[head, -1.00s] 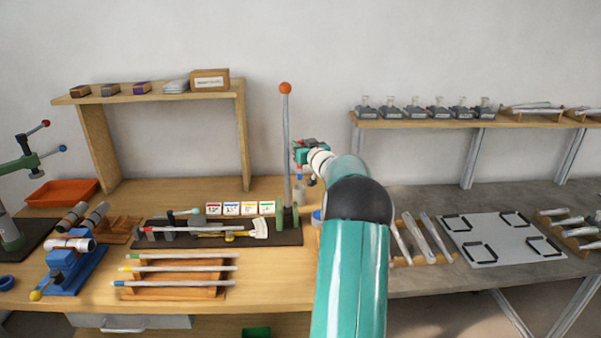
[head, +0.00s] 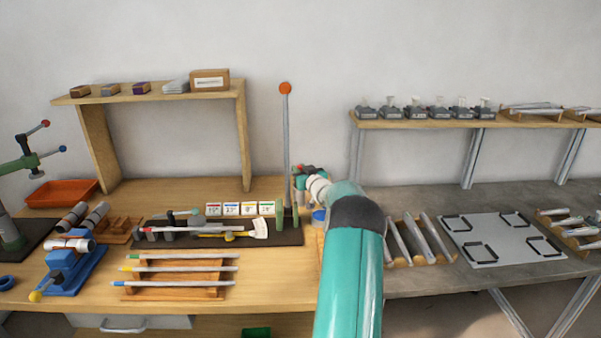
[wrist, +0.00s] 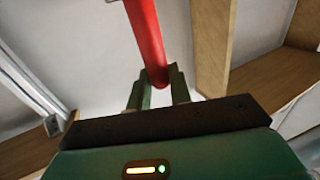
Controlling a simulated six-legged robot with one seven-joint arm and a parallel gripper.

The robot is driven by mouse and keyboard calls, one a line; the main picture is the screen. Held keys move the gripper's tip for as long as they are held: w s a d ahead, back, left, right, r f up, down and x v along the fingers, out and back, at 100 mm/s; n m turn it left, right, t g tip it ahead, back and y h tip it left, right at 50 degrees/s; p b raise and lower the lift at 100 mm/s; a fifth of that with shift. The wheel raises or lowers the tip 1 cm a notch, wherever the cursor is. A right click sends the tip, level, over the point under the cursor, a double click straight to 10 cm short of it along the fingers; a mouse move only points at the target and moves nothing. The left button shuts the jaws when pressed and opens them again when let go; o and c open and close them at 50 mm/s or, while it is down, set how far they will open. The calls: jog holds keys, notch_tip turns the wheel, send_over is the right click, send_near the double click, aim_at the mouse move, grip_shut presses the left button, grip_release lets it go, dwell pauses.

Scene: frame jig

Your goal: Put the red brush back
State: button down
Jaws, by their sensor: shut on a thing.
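My gripper (head: 303,182) is over the right end of the wooden bench, beside the tall grey post. In the wrist view its two green fingers (wrist: 158,88) are shut on the red brush (wrist: 147,38), which shows as a red rod running up out of the picture. In the head view only a little red shows at the gripper, and the rest of the brush is hidden. A blue cup (head: 318,216) stands just below and right of the gripper.
The post (head: 286,145) with an orange ball rises close left of my gripper. A black tray (head: 285,237) with tools and a wooden rack (head: 175,293) with several coloured-tipped rods lie left. A grey bench with a metal plate (head: 500,238) is right.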

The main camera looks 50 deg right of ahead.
jog(key=shift+w+d+f, duration=0.15)
jog(key=shift+f, duration=0.2)
jog(key=shift+f, duration=0.15)
jog(key=c, duration=1.3)
grip_release()
jog(key=shift+r, duration=0.2)
jog(key=v, duration=0.7)
jog(key=shift+s+f, duration=0.1)
jog(key=shift+s, duration=0.15)
